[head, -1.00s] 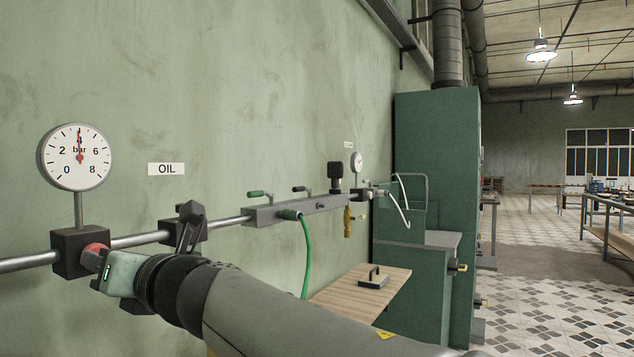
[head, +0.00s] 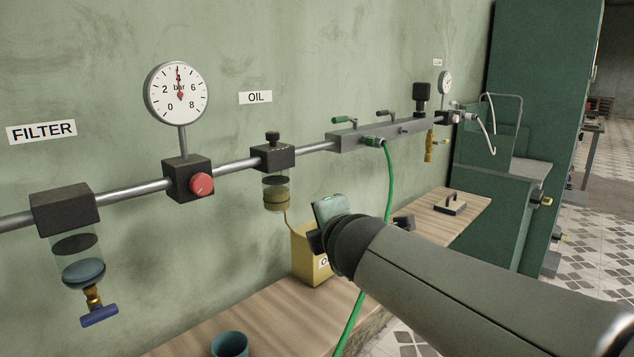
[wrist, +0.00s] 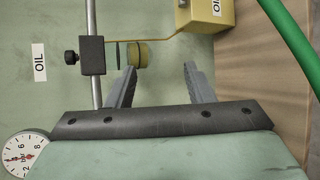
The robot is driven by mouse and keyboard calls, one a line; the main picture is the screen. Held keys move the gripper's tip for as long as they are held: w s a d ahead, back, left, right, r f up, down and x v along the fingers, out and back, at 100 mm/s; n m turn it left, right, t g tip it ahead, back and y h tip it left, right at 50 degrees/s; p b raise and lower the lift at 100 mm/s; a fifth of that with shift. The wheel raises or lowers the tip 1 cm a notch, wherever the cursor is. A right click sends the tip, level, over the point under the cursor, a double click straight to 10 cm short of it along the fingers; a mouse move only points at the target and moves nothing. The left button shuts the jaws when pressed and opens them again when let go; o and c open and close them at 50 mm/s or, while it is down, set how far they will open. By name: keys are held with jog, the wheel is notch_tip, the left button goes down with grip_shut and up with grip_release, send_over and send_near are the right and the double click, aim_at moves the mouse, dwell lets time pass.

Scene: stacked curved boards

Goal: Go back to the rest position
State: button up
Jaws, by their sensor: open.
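My gripper (wrist: 159,68) is open and empty in the wrist view, with its two grey fingers spread apart. In the head view the end of my arm (head: 332,213) hangs in front of the wall, to the right of the oiler (head: 273,157) and above the bench; the fingers are largely hidden there. The red knob (head: 202,184) on the regulator block below the gauge (head: 177,93) stands clear of my gripper. The gauge needle points about straight up, near 4. The oiler also shows beyond the fingers in the wrist view (wrist: 91,55).
A yellow oil can (head: 306,262) stands on the wooden bench (head: 240,312) behind my gripper. A green hose (head: 389,180) hangs down to the right and passes behind my arm. A filter (head: 66,207) is at left, a blue cup (head: 230,344) at the bottom.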

jog(key=s+d+f+m+g+h+p, duration=0.45)
jog(key=s+d+f+m, duration=0.2)
jog(key=d+m, duration=0.3)
jog(key=s+d+f+m+g+y+p, duration=0.1)
jog(key=s+f+m+g, duration=0.3)
jog(key=s, duration=0.5)
jog(key=s+f+m+g+y+p, duration=0.1)
jog(key=s+f+m+g+p, duration=0.2)
jog(key=s+m, duration=0.6)
jog(key=shift+s+d+f+g+p, duration=0.35)
jog(key=shift+g+p, duration=0.4)
jog(key=shift+g, duration=0.3)
